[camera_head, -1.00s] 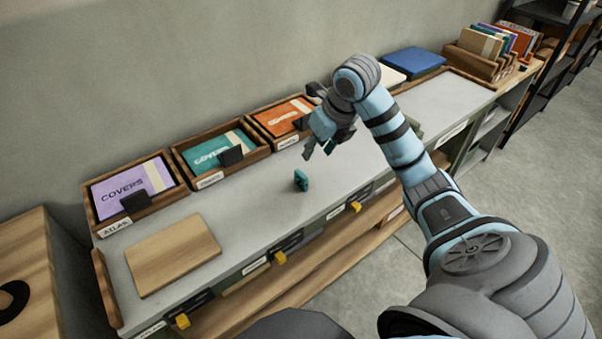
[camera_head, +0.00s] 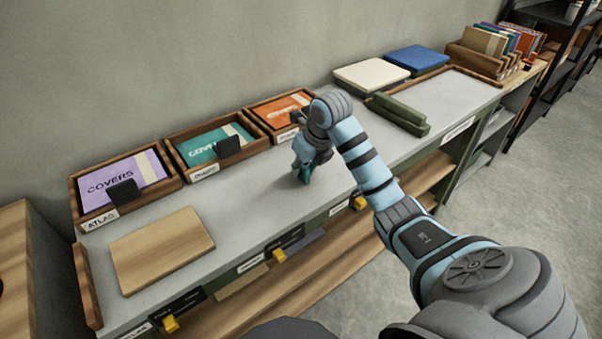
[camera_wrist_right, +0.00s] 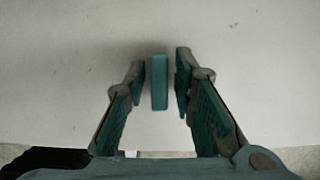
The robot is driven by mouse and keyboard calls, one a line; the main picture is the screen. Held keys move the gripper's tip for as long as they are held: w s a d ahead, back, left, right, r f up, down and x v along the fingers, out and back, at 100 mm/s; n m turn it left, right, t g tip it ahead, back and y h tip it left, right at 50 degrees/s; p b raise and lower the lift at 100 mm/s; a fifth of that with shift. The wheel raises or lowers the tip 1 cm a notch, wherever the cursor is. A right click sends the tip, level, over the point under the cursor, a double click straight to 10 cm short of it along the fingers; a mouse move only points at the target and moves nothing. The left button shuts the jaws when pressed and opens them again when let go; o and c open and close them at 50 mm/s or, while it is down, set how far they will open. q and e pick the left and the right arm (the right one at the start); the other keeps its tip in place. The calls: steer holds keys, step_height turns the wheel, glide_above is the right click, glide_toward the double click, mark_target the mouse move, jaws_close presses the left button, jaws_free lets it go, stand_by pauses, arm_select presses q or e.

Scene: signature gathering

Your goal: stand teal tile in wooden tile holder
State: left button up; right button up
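The teal tile (camera_wrist_right: 159,83) stands upright on the grey counter, seen narrow edge on in the right wrist view. My right gripper (camera_wrist_right: 159,72) is open, with one finger on each side of the tile and a gap visible on both sides. In the head view my right gripper (camera_head: 304,178) is low over the counter and mostly covers the tile, whose teal is hard to tell from the finger pads. I cannot surely pick out a wooden tile holder. My left gripper is not in view.
Wooden trays of purple, teal (camera_head: 213,146) and orange covers line the wall. A wooden board (camera_head: 160,248) lies front left. Dark green bars (camera_head: 398,113), a cream slab (camera_head: 371,74), a blue slab (camera_head: 417,59) and a wooden rack (camera_head: 480,62) stand right. The counter's middle is clear.

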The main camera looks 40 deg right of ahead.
jaws_close()
steer(key=shift+r, duration=0.55)
step_height(320, 180, up, 7)
steer(key=p, duration=0.3)
steer(key=shift+r+p, duration=0.2)
steer(key=shift+p, duration=0.1)
step_height(320, 180, up, 12)
steer(key=p, duration=1.1)
steer(key=shift+f+p, duration=0.15)
steer(key=shift+p, duration=0.15)
